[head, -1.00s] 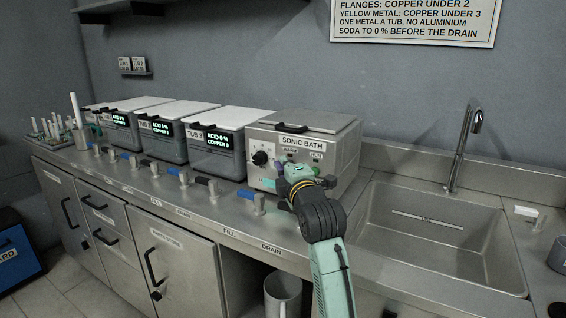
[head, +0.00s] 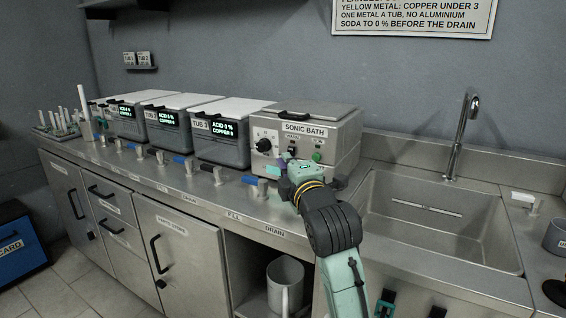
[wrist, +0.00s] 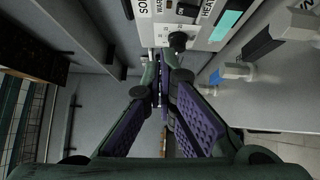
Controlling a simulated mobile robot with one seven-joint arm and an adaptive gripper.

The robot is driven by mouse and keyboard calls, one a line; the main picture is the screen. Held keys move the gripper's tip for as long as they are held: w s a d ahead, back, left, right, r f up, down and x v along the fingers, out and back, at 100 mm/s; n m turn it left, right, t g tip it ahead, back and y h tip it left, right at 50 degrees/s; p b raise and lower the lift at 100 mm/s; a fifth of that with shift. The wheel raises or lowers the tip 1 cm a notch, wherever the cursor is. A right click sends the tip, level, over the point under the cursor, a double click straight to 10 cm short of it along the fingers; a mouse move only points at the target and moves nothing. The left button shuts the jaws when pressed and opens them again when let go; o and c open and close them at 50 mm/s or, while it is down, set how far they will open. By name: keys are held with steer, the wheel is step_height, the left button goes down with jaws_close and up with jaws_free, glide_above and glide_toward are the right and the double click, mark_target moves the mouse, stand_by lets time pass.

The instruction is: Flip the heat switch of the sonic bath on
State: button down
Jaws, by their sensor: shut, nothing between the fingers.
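The sonic bath (head: 340,138) is a grey metal box with a lid on the counter. Its front panel has a black dial on the left, a small dark heat switch (head: 292,149) in the middle and a green round button (head: 317,156) on the right. In the wrist view, the black heat switch (wrist: 187,10) lies beside the HEAT label at the top edge; its position is unclear. My gripper (head: 287,160) is close in front of the panel, just below the switch. In the wrist view, its fingertips (wrist: 164,56) are together and empty, near a dark round knob (wrist: 178,40).
Several lidded tubs (head: 222,148) stand to the left, with valve handles (head: 218,172) along the counter front. A sink (head: 425,220) with a tall tap (head: 462,135) is on the right.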

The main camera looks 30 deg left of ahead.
steer(key=shift+r+v, duration=0.15)
steer(key=shift+v, duration=0.5)
steer(key=shift+r+v, duration=0.15)
steer(key=shift+v, duration=0.55)
